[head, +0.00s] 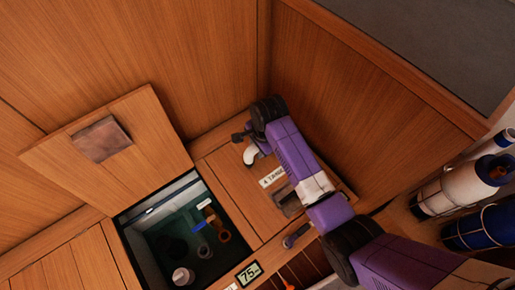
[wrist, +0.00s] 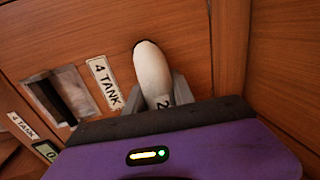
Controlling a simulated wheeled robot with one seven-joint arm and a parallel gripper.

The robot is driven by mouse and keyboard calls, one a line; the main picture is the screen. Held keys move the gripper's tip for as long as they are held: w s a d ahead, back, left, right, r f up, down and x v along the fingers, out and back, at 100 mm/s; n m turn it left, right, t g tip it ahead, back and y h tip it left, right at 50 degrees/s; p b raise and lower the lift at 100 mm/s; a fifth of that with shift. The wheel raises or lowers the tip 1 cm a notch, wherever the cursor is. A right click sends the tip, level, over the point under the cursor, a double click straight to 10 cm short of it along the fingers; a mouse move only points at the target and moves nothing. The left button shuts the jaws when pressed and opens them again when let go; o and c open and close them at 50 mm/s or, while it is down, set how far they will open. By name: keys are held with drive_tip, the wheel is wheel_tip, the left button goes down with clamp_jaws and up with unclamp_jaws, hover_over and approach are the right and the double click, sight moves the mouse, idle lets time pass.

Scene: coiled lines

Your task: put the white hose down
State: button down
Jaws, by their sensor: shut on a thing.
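The white hose (head: 252,153) shows as a short, curved, rounded end below my gripper (head: 246,142) in the head view. In the wrist view the white hose (wrist: 152,70) stands out between the two grey fingers of my gripper (wrist: 160,93), which is shut on it. Part of a dark mark shows on the hose near the fingers. The hose is over the closed wooden lid labelled "4 TANK" (head: 237,190). I cannot tell whether it touches the lid. The rest of the hose is hidden by my gripper and arm.
An open hatch (head: 122,222) left of the lid holds several small items in a dark well. Its raised wooden cover (head: 110,150) leans behind it. Wooden walls stand close behind and right.

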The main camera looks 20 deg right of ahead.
drive_tip(key=c, duration=1.1)
unclamp_jaws()
drive_tip(key=shift+f, duration=0.1)
drive_tip(key=shift+o, duration=0.2)
wheel_tip(320, 180, up, 12)
drive_tip(key=s+p, duration=0.2)
drive_tip(key=p, duration=0.2)
drive_tip(key=shift+d, duration=0.25)
drive_tip(key=shift+s, duration=0.1)
